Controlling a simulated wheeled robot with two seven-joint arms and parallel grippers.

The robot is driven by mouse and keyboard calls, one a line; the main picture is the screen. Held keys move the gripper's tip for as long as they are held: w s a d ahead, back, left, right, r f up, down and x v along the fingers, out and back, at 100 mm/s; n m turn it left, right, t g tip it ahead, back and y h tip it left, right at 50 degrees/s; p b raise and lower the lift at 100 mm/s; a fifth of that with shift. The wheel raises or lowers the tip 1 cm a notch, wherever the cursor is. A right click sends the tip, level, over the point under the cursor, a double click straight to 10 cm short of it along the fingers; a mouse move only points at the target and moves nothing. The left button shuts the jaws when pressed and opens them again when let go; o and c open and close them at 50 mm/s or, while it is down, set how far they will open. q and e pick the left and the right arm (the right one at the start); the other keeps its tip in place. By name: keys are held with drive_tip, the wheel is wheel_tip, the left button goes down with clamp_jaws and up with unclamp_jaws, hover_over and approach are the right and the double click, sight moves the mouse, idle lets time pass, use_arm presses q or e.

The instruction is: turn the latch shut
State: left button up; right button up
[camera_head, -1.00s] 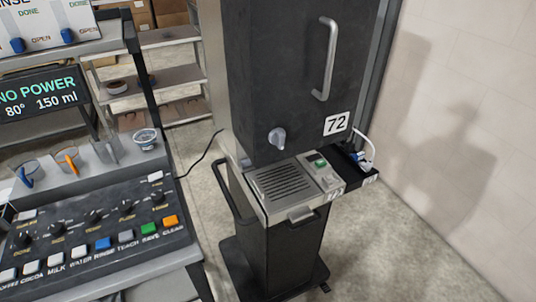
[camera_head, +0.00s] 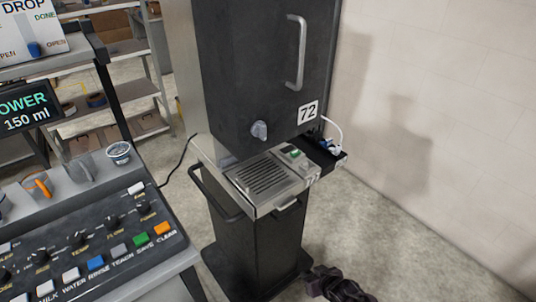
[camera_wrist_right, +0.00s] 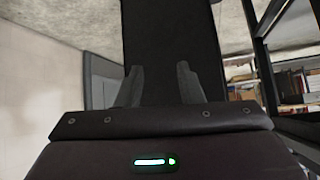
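The latch (camera_head: 259,130) is a small grey knob low on the left of the dark door (camera_head: 250,75) of the cabinet marked 72. The door looks closed against its frame; the latch's exact angle is too small to tell. My right gripper (camera_head: 337,284) shows dark at the bottom edge of the head view, below and right of the latch and well apart from it. In the right wrist view its two fingers (camera_wrist_right: 160,88) stand apart with nothing held, and a dark upright surface lies beyond them. My left gripper is not in view.
A vertical handle (camera_head: 297,52) stands out from the door. A grated tray (camera_head: 262,178) juts out below it, with a cable and small black shelf (camera_head: 325,152) on the right. A button console (camera_head: 95,240) stands left. Floor at right is clear.

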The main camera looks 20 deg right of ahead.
sight(265, 132)
drive_tip(key=w+a+r+n+t+y, duration=0.15)
drive_tip(key=w+r, duration=0.35)
drive_tip(key=r, duration=0.7)
drive_tip(key=w+r+m+t, duration=0.1)
drive_tip(key=w+r+t, duration=0.3)
drive_tip(key=r, duration=0.9)
drive_tip(key=s+a+r+n+t+y, duration=0.1)
drive_tip(key=a+r+n+y, duration=0.15)
drive_tip(key=r, duration=0.85)
drive_tip(key=s+a+r+n+t+y, duration=0.1)
drive_tip(key=a+r, duration=0.3)
drive_tip(key=r, duration=0.7)
drive_tip(key=p+x, duration=0.1)
drive_tip(key=x, duration=0.5)
drive_tip(key=shift+w+d+p, duration=0.15)
drive_tip(key=shift+w+p, duration=0.05)
drive_tip(key=shift+p, duration=0.1)
drive_tip(key=shift+w+f, duration=0.1)
drive_tip(key=shift+w, duration=0.4)
clamp_jaws()
